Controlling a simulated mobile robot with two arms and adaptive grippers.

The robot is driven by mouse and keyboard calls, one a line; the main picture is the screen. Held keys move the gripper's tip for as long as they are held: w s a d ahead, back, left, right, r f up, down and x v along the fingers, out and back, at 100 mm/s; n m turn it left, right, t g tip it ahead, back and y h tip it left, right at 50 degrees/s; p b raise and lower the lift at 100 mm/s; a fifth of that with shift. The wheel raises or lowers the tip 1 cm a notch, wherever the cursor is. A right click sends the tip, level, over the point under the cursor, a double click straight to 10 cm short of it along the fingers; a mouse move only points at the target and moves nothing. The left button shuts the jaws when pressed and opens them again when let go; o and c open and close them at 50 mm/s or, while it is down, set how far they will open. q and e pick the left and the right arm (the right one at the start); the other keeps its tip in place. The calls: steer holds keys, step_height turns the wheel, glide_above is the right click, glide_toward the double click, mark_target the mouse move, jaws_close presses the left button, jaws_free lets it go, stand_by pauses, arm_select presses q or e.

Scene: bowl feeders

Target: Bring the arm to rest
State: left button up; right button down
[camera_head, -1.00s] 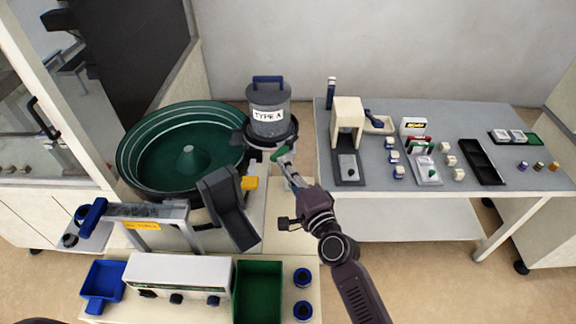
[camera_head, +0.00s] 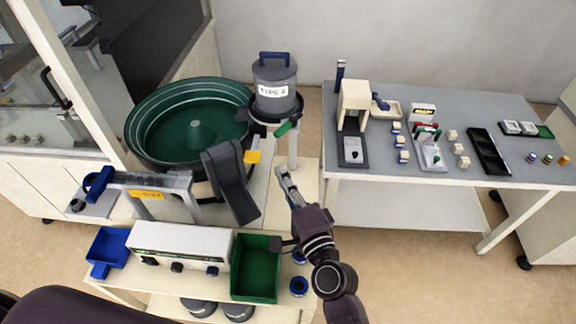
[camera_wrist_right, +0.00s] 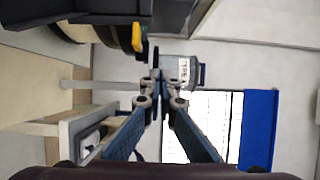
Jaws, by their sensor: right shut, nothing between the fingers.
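My right gripper (camera_head: 285,172) shows in the head view, in front of the grey canister and just right of the feeder chute. Its fingers are together and hold nothing. In the right wrist view the closed fingertips (camera_wrist_right: 157,75) meet at the middle, with free space around them. My left gripper is not in view. A dark part of my own body shows at the bottom left of the head view.
The green bowl feeder (camera_head: 195,122), its dark chute (camera_head: 230,182) and the labelled canister (camera_head: 275,85) stand at left and centre. The white controller (camera_head: 180,247) and green bin (camera_head: 256,268) lie in front. The grey table (camera_head: 440,185) is at right, with floor between.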

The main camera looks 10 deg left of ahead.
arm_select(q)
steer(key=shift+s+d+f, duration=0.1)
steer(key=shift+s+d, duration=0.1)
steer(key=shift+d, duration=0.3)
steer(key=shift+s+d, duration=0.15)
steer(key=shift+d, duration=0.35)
